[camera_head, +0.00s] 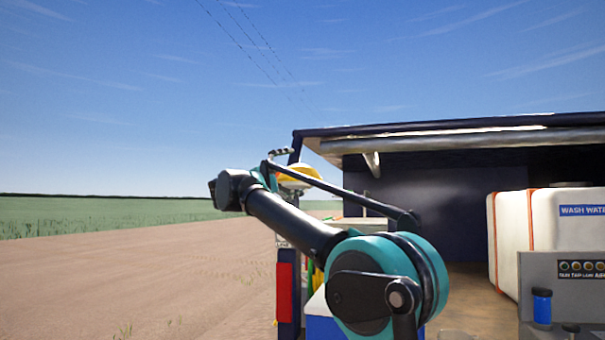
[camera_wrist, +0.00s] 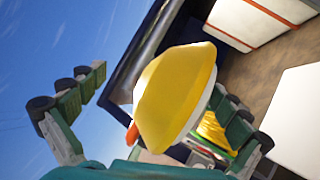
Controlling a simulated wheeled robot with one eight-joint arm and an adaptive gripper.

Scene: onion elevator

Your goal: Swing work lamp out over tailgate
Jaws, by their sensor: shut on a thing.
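The work lamp has a yellow rounded head with a pale rim. In the head view the lamp (camera_head: 298,175) is partly hidden behind my arm, by the left rear corner of the covered vehicle. In the wrist view the lamp (camera_wrist: 172,92) fills the middle. My gripper (camera_wrist: 160,90) has one finger on each side of the lamp and is shut on it. The exact finger contact is hard to see. A thin dark bar (camera_head: 335,190) slopes down right from near the lamp; I cannot tell whether it belongs to the lamp. I cannot make out the tailgate.
A dark roof edge (camera_head: 450,128) with a pale tube (camera_head: 440,143) spans the right. Beneath stand a white wash-water tank (camera_head: 545,230), a grey panel (camera_head: 540,275) and a blue bottle (camera_head: 542,306). A red light (camera_head: 285,291) marks the rear post. Open dirt lies left.

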